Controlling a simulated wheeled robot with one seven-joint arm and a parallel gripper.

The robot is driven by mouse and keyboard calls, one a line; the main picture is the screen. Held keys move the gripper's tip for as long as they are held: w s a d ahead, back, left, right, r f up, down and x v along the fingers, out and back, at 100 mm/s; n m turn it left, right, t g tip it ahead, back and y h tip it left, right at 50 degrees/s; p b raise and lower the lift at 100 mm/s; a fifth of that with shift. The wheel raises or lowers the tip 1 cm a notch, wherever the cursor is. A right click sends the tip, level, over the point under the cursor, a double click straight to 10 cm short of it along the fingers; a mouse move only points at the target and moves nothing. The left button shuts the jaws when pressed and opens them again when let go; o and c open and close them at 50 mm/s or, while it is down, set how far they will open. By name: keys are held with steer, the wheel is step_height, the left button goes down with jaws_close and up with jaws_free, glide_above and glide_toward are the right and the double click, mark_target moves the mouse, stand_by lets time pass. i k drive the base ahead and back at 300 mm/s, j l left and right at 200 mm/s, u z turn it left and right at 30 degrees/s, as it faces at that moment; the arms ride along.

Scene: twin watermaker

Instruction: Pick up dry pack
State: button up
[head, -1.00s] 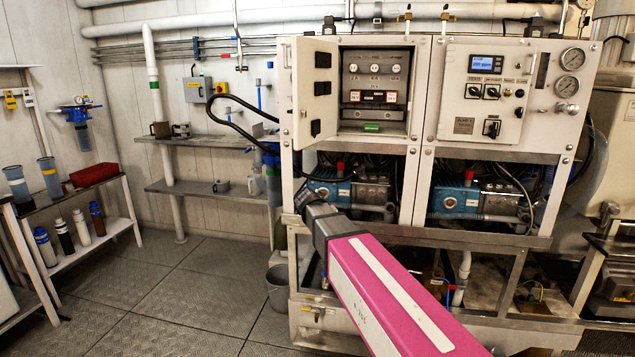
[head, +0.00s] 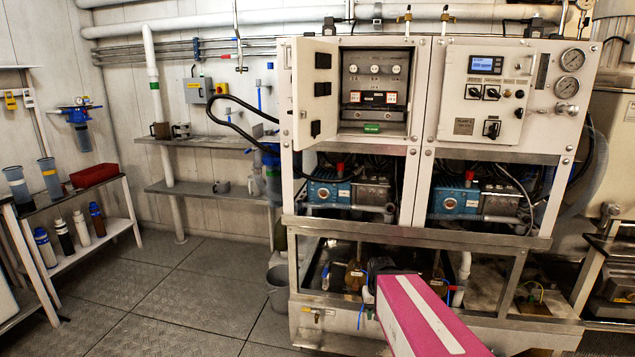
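I cannot make out anything that is clearly a dry pack in the head view. My pink arm link reaches up from the bottom right, in front of the lower frame of the machine. A dark part shows at its far end, but no gripper fingers can be seen. Whether my gripper holds anything is hidden.
The watermaker cabinet (head: 432,150) stands ahead with its left door (head: 312,92) open. At left, a rack holds several bottles (head: 67,236) and a red tray (head: 94,175). Wall shelves (head: 215,190) carry mugs. A grey bucket (head: 277,287) stands on the floor. The floor (head: 165,290) at left is clear.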

mark_target(368, 128)
steer(key=j+z, duration=0.3)
steer(key=j, duration=0.5)
steer(key=j+z, duration=0.3)
steer(key=j, duration=0.55)
steer(key=j+z, duration=0.3)
steer(key=j, duration=0.55)
steer(key=k, duration=0.05)
